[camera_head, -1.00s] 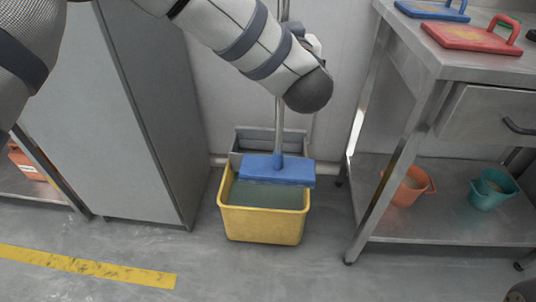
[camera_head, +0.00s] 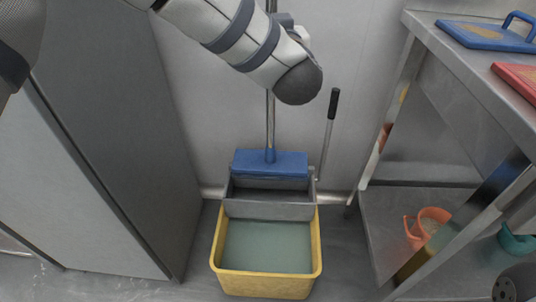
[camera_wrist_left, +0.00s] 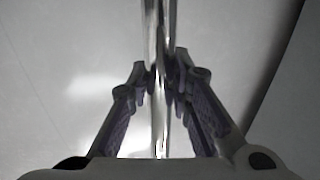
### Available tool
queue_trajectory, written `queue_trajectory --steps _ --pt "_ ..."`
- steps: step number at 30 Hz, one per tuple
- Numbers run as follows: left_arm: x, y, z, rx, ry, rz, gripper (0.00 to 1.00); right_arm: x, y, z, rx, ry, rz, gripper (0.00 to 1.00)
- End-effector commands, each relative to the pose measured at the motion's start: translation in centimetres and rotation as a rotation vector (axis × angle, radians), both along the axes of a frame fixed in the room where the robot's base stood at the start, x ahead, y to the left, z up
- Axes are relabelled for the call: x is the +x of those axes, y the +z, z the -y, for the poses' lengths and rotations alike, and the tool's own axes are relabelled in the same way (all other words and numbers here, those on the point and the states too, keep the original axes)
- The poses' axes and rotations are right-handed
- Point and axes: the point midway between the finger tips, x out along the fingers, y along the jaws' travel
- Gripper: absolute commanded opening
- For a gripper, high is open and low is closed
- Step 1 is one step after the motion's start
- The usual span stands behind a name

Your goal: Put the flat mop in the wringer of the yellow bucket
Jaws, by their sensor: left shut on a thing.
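The flat mop has a blue head (camera_head: 270,162) and a thin metal pole (camera_head: 270,128) that stands nearly upright. The yellow bucket (camera_head: 266,284) stands on the floor with greenish water in its front part. Its grey wringer (camera_head: 268,210) is at the back of the bucket. The mop head appears at the wringer's rear upper edge; I cannot tell whether it touches. My left gripper (camera_wrist_left: 163,85) is shut on the mop pole, with its fingers on both sides. In the head view my forearm hides most of it.
A black-gripped wringer lever (camera_head: 331,112) rises at the right of the bucket. A grey cabinet (camera_head: 110,150) stands left. A steel table (camera_head: 465,75) with a lower shelf and an orange bucket (camera_head: 427,222) stands right. A wall is close behind.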

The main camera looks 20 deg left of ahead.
Motion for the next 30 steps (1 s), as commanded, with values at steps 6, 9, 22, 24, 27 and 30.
queue_trajectory --steps 6,9,22,24,27,30 --pt "0.0 -3.4 0.0 0.001 -0.001 -0.004 0.00 -0.3 -0.7 0.0 -0.001 0.000 -0.010 0.40" --pt "0.0 -6.0 0.0 0.001 -0.001 -0.004 0.00 -0.5 -1.2 0.0 0.000 0.000 -0.017 0.40" --pt "0.0 -14.7 0.0 0.001 -0.001 0.002 0.00 -1.0 -2.9 0.0 0.000 0.000 -0.039 0.40" --pt "0.0 -15.7 0.0 0.000 0.000 0.001 0.00 -1.1 -3.2 0.0 0.000 0.000 -0.042 0.40" --pt "0.0 -17.5 0.0 0.001 0.000 0.000 0.00 -1.3 -3.7 0.0 0.000 0.000 -0.048 0.40" --pt "0.0 -18.1 0.0 0.001 0.000 0.002 0.00 -1.3 -3.8 0.0 0.000 0.000 -0.050 0.40"
